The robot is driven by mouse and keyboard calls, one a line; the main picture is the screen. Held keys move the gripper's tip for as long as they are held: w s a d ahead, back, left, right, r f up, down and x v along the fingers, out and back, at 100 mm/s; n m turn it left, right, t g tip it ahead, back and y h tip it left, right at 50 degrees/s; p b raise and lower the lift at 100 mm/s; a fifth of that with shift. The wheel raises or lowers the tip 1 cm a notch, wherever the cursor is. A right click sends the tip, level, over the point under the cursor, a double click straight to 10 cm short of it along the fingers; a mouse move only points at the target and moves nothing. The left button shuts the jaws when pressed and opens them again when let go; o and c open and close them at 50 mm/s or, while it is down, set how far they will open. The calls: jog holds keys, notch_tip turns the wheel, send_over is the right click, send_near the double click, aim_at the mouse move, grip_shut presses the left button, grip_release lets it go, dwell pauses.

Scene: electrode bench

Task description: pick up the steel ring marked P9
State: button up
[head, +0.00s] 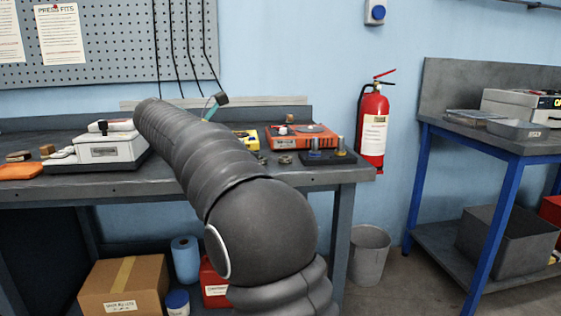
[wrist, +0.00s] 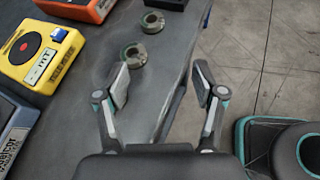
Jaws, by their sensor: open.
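Two small metal rings lie on the grey bench top near its edge in the wrist view. One ring (wrist: 153,22) is at the top, close to a dark block. The other ring (wrist: 134,54) is nearer, just beyond the tip of my left finger. I cannot read a P9 mark on either. My gripper (wrist: 163,68) is open and empty, its fingers spread over the bench edge, with both rings outside the jaws.
A yellow device (wrist: 38,45) and an orange device (wrist: 98,10) stand left of the rings. A black block with upright pegs (head: 330,160) stands right of them in the head view. Beyond the bench edge is open floor (wrist: 250,60). A red extinguisher (head: 373,125) hangs on the wall.

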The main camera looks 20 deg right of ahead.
jog(key=shift+w+a+r+n+h, duration=0.15)
jog(key=shift+w+a+n+h, duration=0.05)
jog(key=shift+w, duration=0.3)
jog(key=shift+w+a+r+n+h, duration=0.1)
jog(key=shift+w+a+n+h, duration=0.1)
jog(key=shift+w, duration=0.25)
jog(key=shift+w+d, duration=0.15)
send_near(288, 157)
jog(key=shift+w+d+f, duration=0.25)
jog(key=shift+d+f, duration=0.1)
jog(key=shift+d, duration=0.2)
jog(key=shift+w+d+f, duration=0.25)
jog(key=shift+d+f, duration=0.1)
jog(key=shift+d, duration=0.2)
jog(key=shift+s+x, duration=0.15)
jog(key=shift+x, duration=1.15)
jog(key=shift+s+x, duration=0.15)
jog(key=shift+x, duration=1.1)
jog(key=shift+r, duration=0.2)
jog(key=c, duration=1.3)
